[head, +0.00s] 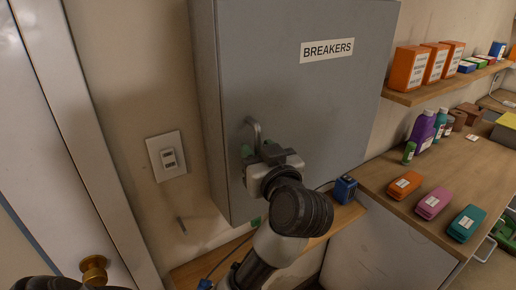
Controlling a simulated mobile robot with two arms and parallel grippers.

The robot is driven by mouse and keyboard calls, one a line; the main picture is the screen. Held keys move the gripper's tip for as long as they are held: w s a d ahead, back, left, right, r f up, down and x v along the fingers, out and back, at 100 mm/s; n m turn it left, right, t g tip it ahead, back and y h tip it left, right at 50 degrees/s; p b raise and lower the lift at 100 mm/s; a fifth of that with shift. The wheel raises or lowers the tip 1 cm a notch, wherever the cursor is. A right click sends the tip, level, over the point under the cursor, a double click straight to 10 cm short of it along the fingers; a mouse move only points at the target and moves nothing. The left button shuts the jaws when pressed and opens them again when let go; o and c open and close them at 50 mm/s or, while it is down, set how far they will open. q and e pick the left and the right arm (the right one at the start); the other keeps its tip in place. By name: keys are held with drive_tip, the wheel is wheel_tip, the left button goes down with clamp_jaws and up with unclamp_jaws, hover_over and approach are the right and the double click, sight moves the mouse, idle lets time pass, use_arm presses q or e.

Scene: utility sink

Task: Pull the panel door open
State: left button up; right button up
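The panel door (310,105) is the grey front of a wall box labelled BREAKERS, and it looks closed. A curved grey handle (255,128) stands out near its left edge. A green pad shows beside the handle. The gripper's own body hides the lower handle and most of the fingers, so I cannot tell whether they are closed on it.
A wooden counter (390,205) at right holds orange, pink and teal boxes and several bottles. A shelf (430,90) with orange boxes is above it. A small blue box (345,189) stands below the panel. A door with a brass knob (94,268) is at left.

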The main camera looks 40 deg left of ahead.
use_arm(q)
drive_tip(key=shift+w+a, duration=0.2)
drive_tip(key=shift+a, duration=0.05)
clamp_jaws()
